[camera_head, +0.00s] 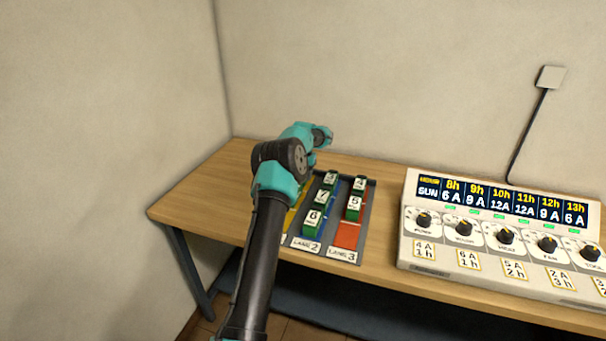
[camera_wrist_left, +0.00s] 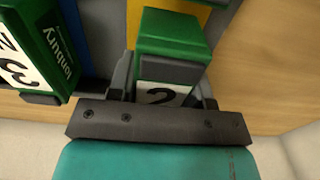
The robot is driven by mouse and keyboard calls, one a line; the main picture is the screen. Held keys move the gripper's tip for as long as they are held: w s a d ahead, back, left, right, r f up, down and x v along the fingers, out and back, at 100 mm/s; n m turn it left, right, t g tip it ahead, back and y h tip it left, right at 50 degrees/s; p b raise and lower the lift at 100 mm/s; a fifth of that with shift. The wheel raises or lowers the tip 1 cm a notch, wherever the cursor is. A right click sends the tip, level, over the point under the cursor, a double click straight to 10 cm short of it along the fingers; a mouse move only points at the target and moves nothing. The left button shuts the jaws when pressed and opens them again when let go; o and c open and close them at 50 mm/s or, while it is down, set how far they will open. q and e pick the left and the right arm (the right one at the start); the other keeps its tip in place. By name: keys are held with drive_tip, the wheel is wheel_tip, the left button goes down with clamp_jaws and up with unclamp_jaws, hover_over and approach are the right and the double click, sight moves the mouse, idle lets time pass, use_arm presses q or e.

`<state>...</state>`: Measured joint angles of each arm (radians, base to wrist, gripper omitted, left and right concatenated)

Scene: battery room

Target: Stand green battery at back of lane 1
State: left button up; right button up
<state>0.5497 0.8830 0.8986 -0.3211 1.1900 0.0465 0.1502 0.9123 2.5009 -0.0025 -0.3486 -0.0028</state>
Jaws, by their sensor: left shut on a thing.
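A green battery (camera_wrist_left: 168,50) marked 2 sits between the fingers of my left gripper (camera_wrist_left: 165,92), which is shut on it in the left wrist view. The yellow strip of lane 1 (camera_wrist_left: 198,14) shows just beyond it; whether its base touches the lane I cannot tell. In the head view my left arm covers most of lane 1 (camera_head: 290,219) and hides the held battery and the fingertips. My right gripper is not in view.
Lane 2 (camera_head: 299,243) holds green batteries marked 3 (camera_head: 329,181), 7 (camera_head: 322,198) and 6 (camera_head: 313,218). Battery 3 also stands close beside the gripper in the wrist view (camera_wrist_left: 36,50). Lane 3 (camera_head: 346,236) holds batteries 4 (camera_head: 359,186) and 5 (camera_head: 353,205). A control panel (camera_head: 500,232) stands right.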

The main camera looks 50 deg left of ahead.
use_arm(q)
drive_tip(key=shift+f, duration=0.5)
idle(0.4)
drive_tip(key=o, duration=1.4)
drive_tip(key=shift+c, duration=0.2)
drive_tip(key=shift+f, duration=0.1)
wheel_tip(320, 180, up, 18)
drive_tip(key=shift+f, duration=0.25)
